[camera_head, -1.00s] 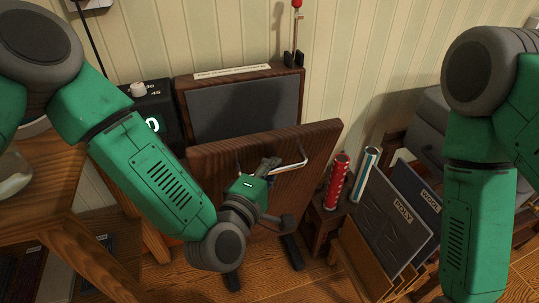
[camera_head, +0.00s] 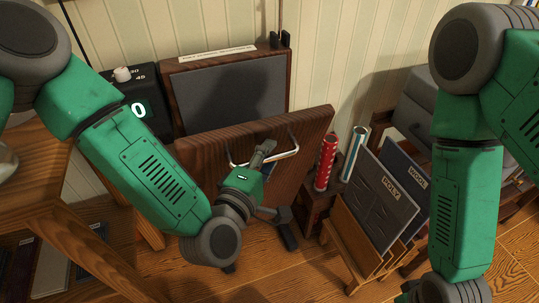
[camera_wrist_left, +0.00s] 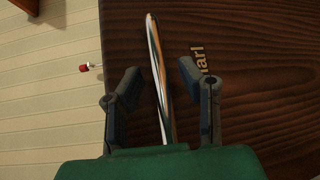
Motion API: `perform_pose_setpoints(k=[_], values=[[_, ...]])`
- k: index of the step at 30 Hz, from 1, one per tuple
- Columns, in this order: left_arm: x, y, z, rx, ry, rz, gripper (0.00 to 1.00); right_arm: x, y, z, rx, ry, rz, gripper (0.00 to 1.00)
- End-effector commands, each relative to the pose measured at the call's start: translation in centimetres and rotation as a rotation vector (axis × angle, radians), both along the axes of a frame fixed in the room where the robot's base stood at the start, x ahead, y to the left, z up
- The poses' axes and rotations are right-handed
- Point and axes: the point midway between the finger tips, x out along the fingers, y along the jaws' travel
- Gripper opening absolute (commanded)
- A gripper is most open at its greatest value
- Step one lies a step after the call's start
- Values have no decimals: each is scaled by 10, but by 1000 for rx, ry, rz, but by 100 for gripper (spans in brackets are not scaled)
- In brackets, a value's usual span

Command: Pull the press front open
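The press front (camera_head: 310,150) is a dark brown wooden panel, tilted outward from the top of the press (camera_head: 228,100), with a gap behind it. A bent metal handle (camera_head: 285,155) is fixed on its outer face. My left gripper (camera_head: 268,152) is at the handle. In the left wrist view the handle bar (camera_wrist_left: 158,70) runs between the two spread fingers of my left gripper (camera_wrist_left: 160,85), with visible room on both sides. The front (camera_wrist_left: 250,70) fills the right of that view, with part of its gold lettering showing. My right arm is at the right edge; its gripper is out of view.
A black box with a lit display (camera_head: 137,108) stands left of the press. A red cylinder (camera_head: 326,162) and a pale blue-and-white one (camera_head: 354,153) stand on a small stool to the right. A wooden table (camera_head: 45,180) is at the left.

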Motion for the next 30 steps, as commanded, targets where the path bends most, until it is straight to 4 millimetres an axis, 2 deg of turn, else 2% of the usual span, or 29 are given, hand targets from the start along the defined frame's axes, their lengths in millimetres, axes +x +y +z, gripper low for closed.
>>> perform_pose_setpoints(k=[5, 15, 19, 24, 30], values=[[-14, 8, -1, 1, 3, 2, 33, -2, 0, 1, -1, 0, 0, 40], [-78, 37, 3, 3, 5, -2, 33, -2, 0, 0, 0, -1, 0, 40], [-95, 46, 4, 3, 4, -3, 33, -1, 0, 0, 0, -1, 0, 40], [-105, 51, 6, 3, 2, -2, 33, -1, 0, 0, 0, -1, 0, 40], [-106, 51, 6, 3, 1, -2, 33, -1, 0, 0, 0, -1, 0, 40]])
